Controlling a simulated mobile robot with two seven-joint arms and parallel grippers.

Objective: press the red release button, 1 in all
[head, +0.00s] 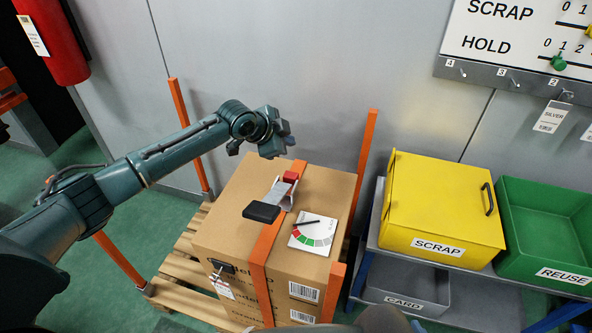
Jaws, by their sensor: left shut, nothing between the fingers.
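The red release button (291,176) sits at the far end of a metal strap tensioner (278,193) on top of a cardboard box (333,187). The tensioner has a black handle (261,212) at its near end and lies on an orange strap (262,252). My left gripper (287,141) is shut and empty. In the picture it is just above and left of the red button, with a gap showing between them. My right gripper is not in view.
A dial card (314,233) with a black pointer lies on the box. Orange posts (363,165) stand around the wooden pallet (176,270). A yellow SCRAP bin (436,205) and a green REUSE bin (545,225) stand at right. A grey wall is behind.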

